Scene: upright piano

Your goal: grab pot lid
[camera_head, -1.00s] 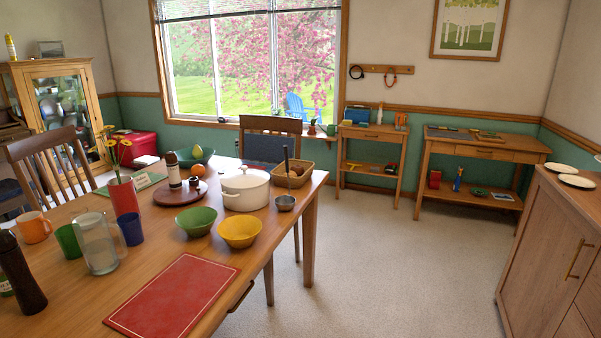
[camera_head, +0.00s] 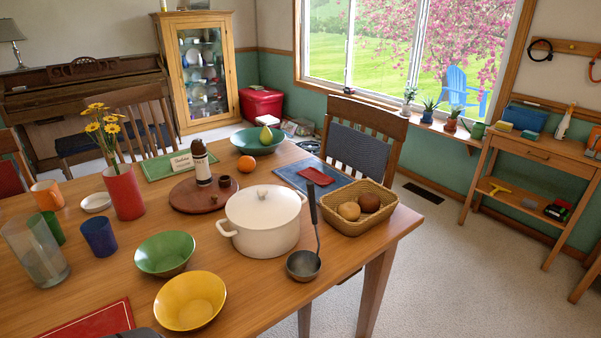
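The white pot (camera_head: 262,242) stands on the wooden table, with side handles at its left and right. Its white pot lid (camera_head: 245,210) sits on top, with a small round knob at the middle. A dark ladle (camera_head: 304,264) stands just right of the pot, its handle upright beside the rim. Neither of my grippers can be made out. A small dark grey shape at the bottom edge, left of the yellow bowl, is too cut off to identify.
A green bowl (camera_head: 165,253) and a yellow bowl (camera_head: 190,300) stand in front and left of the pot. A wicker basket (camera_head: 356,222) with round items is to its right. A round wooden board (camera_head: 200,196) with a bottle lies behind it. The table's right edge (camera_head: 400,232) is near.

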